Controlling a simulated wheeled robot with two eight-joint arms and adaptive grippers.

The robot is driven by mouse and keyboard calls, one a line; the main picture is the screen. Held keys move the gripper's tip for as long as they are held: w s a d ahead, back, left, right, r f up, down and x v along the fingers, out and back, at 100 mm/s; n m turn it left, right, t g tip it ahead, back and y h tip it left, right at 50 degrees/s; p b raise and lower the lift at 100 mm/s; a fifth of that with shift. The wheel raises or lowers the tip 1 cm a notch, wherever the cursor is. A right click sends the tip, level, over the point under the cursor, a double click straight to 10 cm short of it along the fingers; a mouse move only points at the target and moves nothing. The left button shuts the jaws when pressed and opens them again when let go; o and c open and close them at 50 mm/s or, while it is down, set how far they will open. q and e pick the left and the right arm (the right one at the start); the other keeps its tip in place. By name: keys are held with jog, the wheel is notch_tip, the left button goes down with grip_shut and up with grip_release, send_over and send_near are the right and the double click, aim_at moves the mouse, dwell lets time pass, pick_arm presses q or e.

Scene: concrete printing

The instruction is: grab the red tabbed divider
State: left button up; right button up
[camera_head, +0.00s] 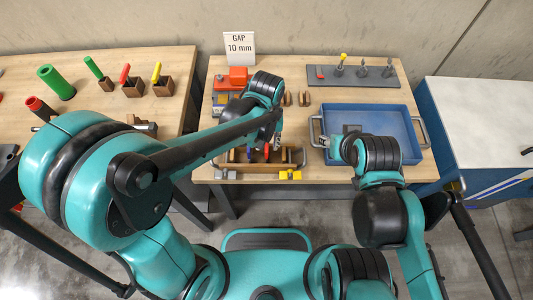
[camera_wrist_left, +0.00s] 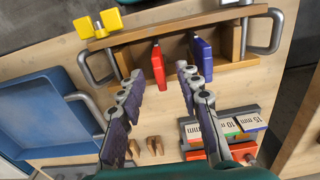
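The red tabbed divider (camera_wrist_left: 157,66) stands in a wooden tray (camera_wrist_left: 180,17) with metal handles; a blue divider (camera_wrist_left: 202,60) stands to its right in the left wrist view. In the head view the red divider (camera_head: 267,150) is a small sliver in the tray (camera_head: 288,166), partly hidden by my left arm. My left gripper (camera_wrist_left: 160,75) is open and empty. Its fingertips lie on either side of the red divider in the picture, seemingly short of touching it. In the head view my right gripper (camera_head: 343,141) is at the blue tray's near left; its fingers are unclear.
A blue tray (camera_head: 372,108) is right of the wooden tray. A yellow block (camera_wrist_left: 101,24) sits by the wooden tray. Labelled gauge blocks (camera_wrist_left: 235,122) and small brown pieces (camera_wrist_left: 145,146) lie nearby. A gap sign (camera_head: 240,47) and tool rack (camera_head: 352,76) stand at the back.

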aim_at(267, 146)
pick_arm(q)
notch_tip(267, 146, down, 3)
jog(key=shift+s+f+b, duration=0.1)
jog(key=shift+b, duration=0.35)
grip_shut()
jog(key=shift+r, duration=0.2)
